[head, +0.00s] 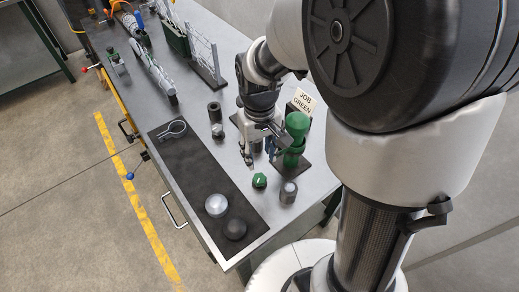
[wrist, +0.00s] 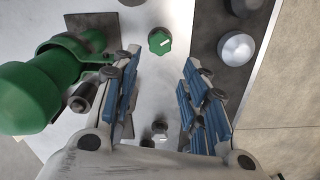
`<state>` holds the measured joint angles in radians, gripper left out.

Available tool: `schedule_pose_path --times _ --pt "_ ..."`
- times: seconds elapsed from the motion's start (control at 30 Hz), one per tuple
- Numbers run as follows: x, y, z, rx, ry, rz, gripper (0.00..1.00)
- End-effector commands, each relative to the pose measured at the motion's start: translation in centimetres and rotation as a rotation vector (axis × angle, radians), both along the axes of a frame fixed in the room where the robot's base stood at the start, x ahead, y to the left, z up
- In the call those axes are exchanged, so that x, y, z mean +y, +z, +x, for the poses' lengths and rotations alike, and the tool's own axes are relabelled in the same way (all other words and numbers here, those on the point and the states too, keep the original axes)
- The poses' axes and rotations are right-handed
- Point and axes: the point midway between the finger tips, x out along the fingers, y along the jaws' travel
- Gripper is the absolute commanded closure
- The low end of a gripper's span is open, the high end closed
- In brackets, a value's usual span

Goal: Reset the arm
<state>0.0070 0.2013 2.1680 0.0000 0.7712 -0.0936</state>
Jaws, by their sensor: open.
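My gripper (head: 255,148) hangs above the grey workbench (head: 205,65), beside a green stand with a rounded top (head: 297,125). In the wrist view my gripper (wrist: 160,85) has its two blue-padded fingers wide apart, with nothing between them. A green knob (head: 260,181) stands on the bench in front of the gripper; it also shows beyond the fingertips in the wrist view (wrist: 160,41). The green stand fills the left of the wrist view (wrist: 30,95), close beside the left finger. My arm hides part of the bench's right side.
A grey cylinder (head: 288,192) stands near the knob. A "JOB GREEN" sign (head: 304,101) and a wire rack (head: 204,58) stand behind.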

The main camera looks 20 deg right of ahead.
Motion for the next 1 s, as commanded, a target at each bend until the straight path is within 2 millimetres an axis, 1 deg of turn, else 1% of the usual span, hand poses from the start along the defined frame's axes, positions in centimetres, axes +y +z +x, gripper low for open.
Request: schedule_pose_path --times 0.03,0.17,0.63,0.7,0.77,0.87,0.97,1.0 --pt "0.0 0.5 0.0 -0.002 0.0 0.0 0.59" --pt "0.0 0.9 -0.1 0.001 0.0 0.0 0.59" --pt "0.0 1.0 0.0 0.001 0.0 0.0 0.59" --pt "0.0 1.2 -0.1 -0.004 -0.001 0.0 0.59" --pt "0.0 1.9 -0.4 -0.017 -0.003 -0.001 0.59" --pt "0.0 4.0 -1.5 -0.058 -0.011 0.0 0.59" --pt "0.1 6.9 -3.5 -0.119 -0.022 0.0 0.59" --pt "0.1 8.0 -4.5 -0.146 -0.028 0.001 0.59"
